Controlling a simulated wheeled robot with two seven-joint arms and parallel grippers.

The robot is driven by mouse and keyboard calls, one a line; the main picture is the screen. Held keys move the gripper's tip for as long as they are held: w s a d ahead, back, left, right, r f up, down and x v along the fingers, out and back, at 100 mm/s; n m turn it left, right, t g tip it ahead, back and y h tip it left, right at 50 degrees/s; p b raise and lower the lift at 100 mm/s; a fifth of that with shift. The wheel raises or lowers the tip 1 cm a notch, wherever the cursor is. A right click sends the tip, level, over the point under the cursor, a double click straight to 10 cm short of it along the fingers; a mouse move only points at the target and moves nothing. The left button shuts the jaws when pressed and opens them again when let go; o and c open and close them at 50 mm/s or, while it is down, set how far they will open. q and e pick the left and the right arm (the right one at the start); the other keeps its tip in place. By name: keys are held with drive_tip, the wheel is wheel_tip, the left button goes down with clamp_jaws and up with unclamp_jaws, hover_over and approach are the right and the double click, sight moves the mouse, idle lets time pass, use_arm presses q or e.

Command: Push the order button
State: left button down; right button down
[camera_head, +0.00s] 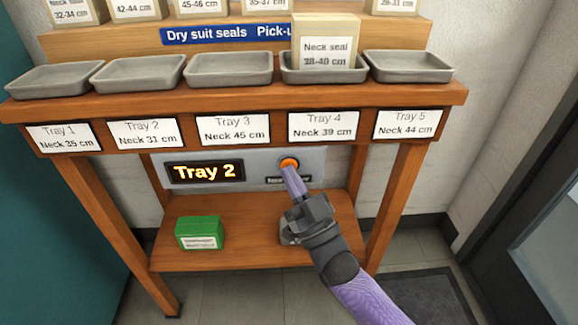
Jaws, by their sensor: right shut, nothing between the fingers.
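The orange order button (289,163) sits on a grey panel (256,160) under the table top. My right gripper (292,181) is shut, with its fingertips just below the button and overlapping its lower edge in the picture. I cannot tell whether they touch it. The label under the button is partly hidden by the fingers. A lit display (205,172) on the same panel reads "Tray 2". My left gripper is not in view.
Several grey trays stand on the wooden table (457,92), with labels Tray 1 to Tray 5 below. A "Neck seal 38-40 cm" box (326,42) stands in the Tray 4 tray (296,73). A green box (200,232) sits on the lower shelf (250,250).

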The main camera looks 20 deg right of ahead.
drive_tip(key=shift+s+a+r+p, duration=0.1)
drive_tip(key=shift+s+p, duration=0.2)
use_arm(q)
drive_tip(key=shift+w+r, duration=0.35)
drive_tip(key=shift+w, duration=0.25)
use_arm(e)
drive_tip(key=shift+s+a, duration=0.1)
drive_tip(key=shift+s, duration=0.4)
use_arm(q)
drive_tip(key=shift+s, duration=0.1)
